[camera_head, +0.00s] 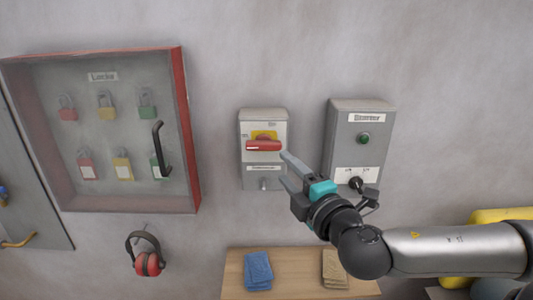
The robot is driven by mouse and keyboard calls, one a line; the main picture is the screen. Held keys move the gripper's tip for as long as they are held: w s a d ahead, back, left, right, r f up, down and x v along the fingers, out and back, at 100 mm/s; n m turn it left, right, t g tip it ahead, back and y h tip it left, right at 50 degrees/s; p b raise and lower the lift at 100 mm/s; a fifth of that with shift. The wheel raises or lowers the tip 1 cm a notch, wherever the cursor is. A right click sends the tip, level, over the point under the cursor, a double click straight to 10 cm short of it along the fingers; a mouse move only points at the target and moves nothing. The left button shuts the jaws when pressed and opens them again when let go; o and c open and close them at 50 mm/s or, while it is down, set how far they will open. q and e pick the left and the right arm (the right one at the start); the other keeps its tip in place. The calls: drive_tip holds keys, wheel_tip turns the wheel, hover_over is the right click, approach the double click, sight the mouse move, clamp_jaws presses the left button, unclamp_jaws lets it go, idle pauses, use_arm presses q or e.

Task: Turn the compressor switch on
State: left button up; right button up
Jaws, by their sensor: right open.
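A grey switch box (250,172) is mounted on the wall near the middle, with a small label too blurred to read. Its red handle (264,146) lies roughly horizontal across a yellow plate (265,134). To its right is a second grey box (375,120) with a green button (364,138) and a dark selector knob (356,182). I cannot tell from the labels which one is the compressor's. My right gripper (284,168) is open and empty, its fingertips just right of and below the red handle. Contact with the box cannot be told. My left gripper is out of view.
A red-framed lock cabinet (190,130) with several padlocks and a black handle hangs at left. Red ear defenders (148,262) hang below it. A wooden surface (300,264) below holds a blue cloth (258,270) and a tan cloth (335,268). Yellow objects (488,216) are at lower right.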

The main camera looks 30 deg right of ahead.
sight(265, 148)
drive_tip(key=shift+w+d+p, duration=0.3)
drive_tip(key=shift+w, duration=1.5)
drive_tip(key=shift+w+d+p, duration=0.3)
drive_tip(key=shift+w, duration=1.45)
drive_tip(key=shift+w+d+p, duration=0.3)
drive_tip(key=shift+w, duration=1.5)
clamp_jaws()
